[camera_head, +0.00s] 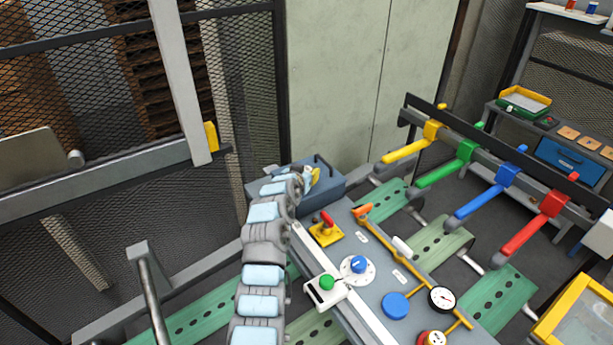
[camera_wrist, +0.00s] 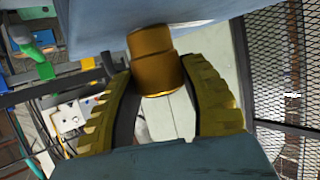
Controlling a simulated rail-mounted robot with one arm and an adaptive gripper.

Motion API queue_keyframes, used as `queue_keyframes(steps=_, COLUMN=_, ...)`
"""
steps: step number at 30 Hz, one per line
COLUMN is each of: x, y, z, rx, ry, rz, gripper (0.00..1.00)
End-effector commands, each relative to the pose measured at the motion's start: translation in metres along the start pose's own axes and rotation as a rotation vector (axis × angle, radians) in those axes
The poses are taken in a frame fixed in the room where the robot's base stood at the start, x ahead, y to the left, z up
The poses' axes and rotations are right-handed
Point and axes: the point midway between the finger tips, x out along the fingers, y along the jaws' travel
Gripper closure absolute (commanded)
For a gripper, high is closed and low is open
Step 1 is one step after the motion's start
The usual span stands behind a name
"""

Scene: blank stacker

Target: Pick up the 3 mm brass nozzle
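A brass nozzle (camera_wrist: 155,65), a stepped cylinder, sits between the two ridged yellow fingers of my gripper (camera_wrist: 157,68) in the wrist view. In the head view my gripper (camera_head: 312,178) is at a blue-grey box (camera_head: 328,172) at the far end of the bench; one yellow finger shows and the nozzle is hidden.
The grey bench panel (camera_head: 385,270) carries a red-handled switch (camera_head: 327,228), a green button (camera_head: 326,283), a blue knob (camera_head: 358,264) and a gauge (camera_head: 442,298). Coloured arms (camera_head: 475,200) stand to the right. A mesh fence (camera_head: 250,90) is at the left and a cabinet (camera_head: 345,80) behind.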

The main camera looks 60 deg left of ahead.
Motion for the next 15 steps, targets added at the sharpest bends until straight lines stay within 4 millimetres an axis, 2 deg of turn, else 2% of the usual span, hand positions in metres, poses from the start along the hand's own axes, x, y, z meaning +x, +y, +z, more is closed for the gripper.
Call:
queue_keyframes(steps=10, x=0.000, y=0.000, z=-0.001, rx=0.000, ry=0.000, rz=0.000, gripper=0.97)
queue_keyframes(steps=15, x=-0.005, y=0.000, z=-0.014, rx=0.002, ry=0.002, rz=0.000, gripper=0.97)
